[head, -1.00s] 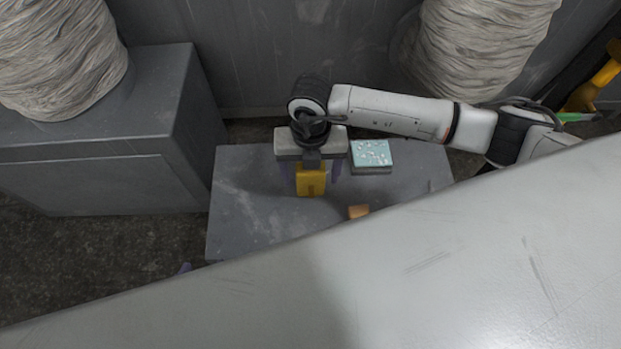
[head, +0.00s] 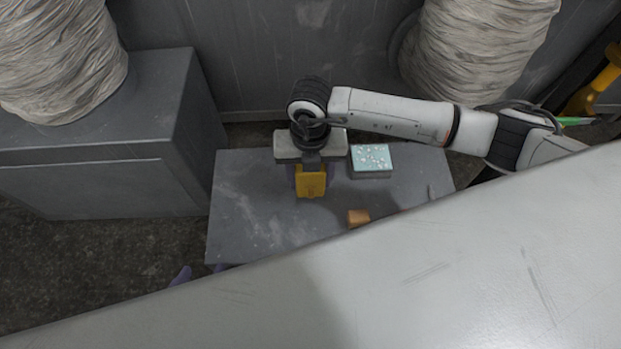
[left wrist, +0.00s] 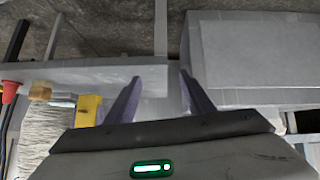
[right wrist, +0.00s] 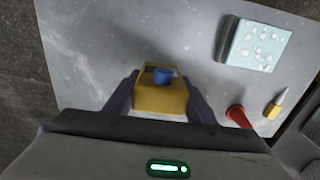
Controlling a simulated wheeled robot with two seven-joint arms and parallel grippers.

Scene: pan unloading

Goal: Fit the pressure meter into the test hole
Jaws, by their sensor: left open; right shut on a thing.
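The pressure meter looks to be the yellow block (head: 311,181) at the small grey table's middle. In the right wrist view it is a yellow body (right wrist: 159,99) with a blue round part on it. My right gripper (head: 310,178) is shut on it, one purple finger on each side. I cannot tell whether it touches the table. My left gripper (left wrist: 160,78) is open and empty near the table's edge; only its purple fingertips show at the lower left in the head view. I cannot make out a test hole.
A teal block with white spots (head: 371,158) lies right of the meter. An orange block (head: 358,217) is nearer. The right wrist view shows a red cone (right wrist: 238,116). A large pale panel (head: 400,290) hides the foreground. A grey cabinet (head: 100,150) stands left.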

